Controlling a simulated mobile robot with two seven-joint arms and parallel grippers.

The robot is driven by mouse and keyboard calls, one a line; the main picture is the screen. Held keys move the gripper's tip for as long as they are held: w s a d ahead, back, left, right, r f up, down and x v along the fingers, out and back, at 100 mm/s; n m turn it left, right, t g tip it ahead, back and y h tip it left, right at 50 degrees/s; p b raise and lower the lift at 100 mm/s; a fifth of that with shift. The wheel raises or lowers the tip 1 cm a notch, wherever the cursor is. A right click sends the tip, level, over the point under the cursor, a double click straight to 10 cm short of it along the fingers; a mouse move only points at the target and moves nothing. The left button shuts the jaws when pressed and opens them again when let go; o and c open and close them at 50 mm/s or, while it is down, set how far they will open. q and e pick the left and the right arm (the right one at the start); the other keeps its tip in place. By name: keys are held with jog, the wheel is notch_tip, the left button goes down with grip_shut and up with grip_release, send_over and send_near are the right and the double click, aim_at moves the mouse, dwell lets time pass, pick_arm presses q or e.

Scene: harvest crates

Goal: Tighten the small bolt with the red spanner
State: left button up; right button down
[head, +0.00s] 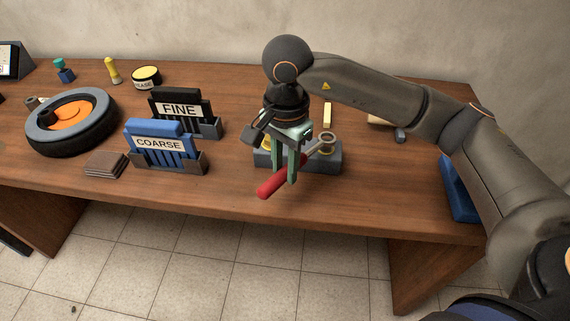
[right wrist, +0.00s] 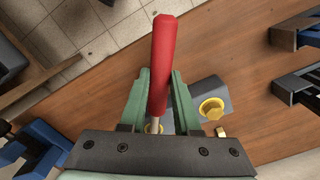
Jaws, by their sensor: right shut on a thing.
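The red spanner has a red handle (head: 272,186) and a grey shaft ending in a ring (head: 326,139). My right gripper (head: 290,172) is shut on it, with the handle sticking out toward the table's front edge. In the right wrist view the red handle (right wrist: 163,62) rises between the green fingers (right wrist: 155,100). The ring is over the right part of a grey block (head: 325,166); I cannot tell whether it touches a bolt. A yellow bolt (right wrist: 211,107) shows on the block in the right wrist view. Another yellow piece is partly hidden by the gripper. My left gripper is not in view.
A blue COARSE holder (head: 158,144) and a black FINE holder (head: 180,110) stand left of the block. Further left are a wheel (head: 70,122), brown pads (head: 104,164) and a yellow-topped tin (head: 146,77).

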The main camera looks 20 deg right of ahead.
jog(key=shift+f+b, duration=0.85)
jog(key=shift+f, duration=0.1)
jog(key=c, duration=1.2)
grip_release()
grip_shut()
jog(key=shift+w+a, duration=0.1)
jog(key=shift+w+a+m, duration=0.25)
jog(key=shift+w+m, duration=0.35)
jog(key=shift+w, duration=0.05)
jog(key=shift+w+a+m, duration=0.15)
jog(key=shift+w+m, duration=0.5)
jog(key=shift+w, duration=0.1)
jog(key=shift+w+a+m, duration=0.15)
jog(key=shift+w+m, duration=0.5)
jog(key=shift+w, duration=0.1)
jog(key=shift+w+r+m, duration=0.1)
jog(key=shift+w+m, duration=1.1)
jog(key=shift+w, duration=0.35)
